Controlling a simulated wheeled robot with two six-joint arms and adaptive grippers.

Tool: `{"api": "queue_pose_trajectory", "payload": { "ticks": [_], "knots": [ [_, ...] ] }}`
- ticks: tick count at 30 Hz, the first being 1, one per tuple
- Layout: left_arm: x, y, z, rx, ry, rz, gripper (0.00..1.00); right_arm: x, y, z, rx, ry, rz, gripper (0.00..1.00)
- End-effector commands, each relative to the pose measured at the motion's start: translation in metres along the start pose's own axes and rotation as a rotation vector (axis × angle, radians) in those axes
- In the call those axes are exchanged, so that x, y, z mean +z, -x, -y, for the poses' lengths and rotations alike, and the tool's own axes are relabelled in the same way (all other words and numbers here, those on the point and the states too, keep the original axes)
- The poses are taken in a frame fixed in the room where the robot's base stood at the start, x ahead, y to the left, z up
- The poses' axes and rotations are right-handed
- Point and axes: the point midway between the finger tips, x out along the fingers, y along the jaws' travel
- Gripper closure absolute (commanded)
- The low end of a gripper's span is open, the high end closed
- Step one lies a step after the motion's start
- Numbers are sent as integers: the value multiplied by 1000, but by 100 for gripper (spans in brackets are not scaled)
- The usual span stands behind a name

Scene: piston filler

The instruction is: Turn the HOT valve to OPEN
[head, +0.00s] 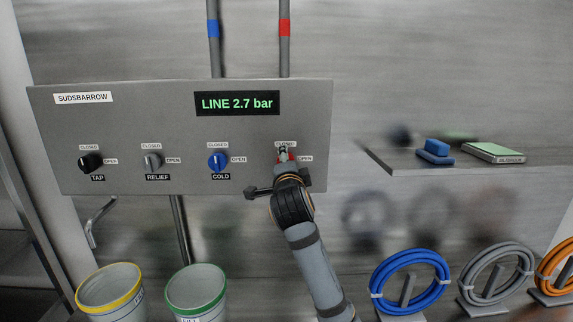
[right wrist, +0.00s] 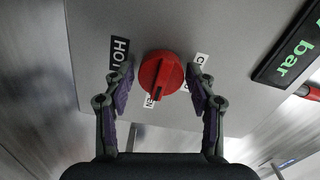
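The red HOT valve knob (right wrist: 161,73) is on the grey panel (head: 180,100), at its right end in the head view, where my gripper mostly hides it. In the right wrist view, the HOT label (right wrist: 119,52) is left of the knob and the CLOSED label (right wrist: 199,66) right. The OPEN label (right wrist: 151,101) is at its lower edge, partly covered. The knob's ridge runs roughly up and down there, its lower end near OPEN; I cannot tell its exact pointing. My right gripper (right wrist: 160,78) is open, a finger on each side of the knob with gaps. My left gripper is not in view.
TAP (head: 91,162), RELIEF (head: 152,161) and COLD (head: 217,161) knobs sit left of HOT. A display (head: 237,103) reads LINE 2.7 bar. A shelf (head: 400,160) juts out at right. Buckets (head: 110,290) and hose coils (head: 410,282) stand below.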

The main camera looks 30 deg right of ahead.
Motion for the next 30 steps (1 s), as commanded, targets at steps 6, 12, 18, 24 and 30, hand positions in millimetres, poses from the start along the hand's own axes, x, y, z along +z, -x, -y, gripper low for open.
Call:
{"api": "queue_pose_trajectory", "payload": {
  "ticks": [6,12,18,24,30],
  "knots": [
    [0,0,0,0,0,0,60,0,0,0,-1,1,0,34],
    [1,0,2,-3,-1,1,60,0,8,1,-3,0,1,34],
    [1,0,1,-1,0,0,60,1,48,0,-1,-5,4,34],
    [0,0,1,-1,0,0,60,1,71,0,-1,-2,2,34],
    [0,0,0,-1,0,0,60,0,75,0,-1,1,-1,34]
  ]
}}
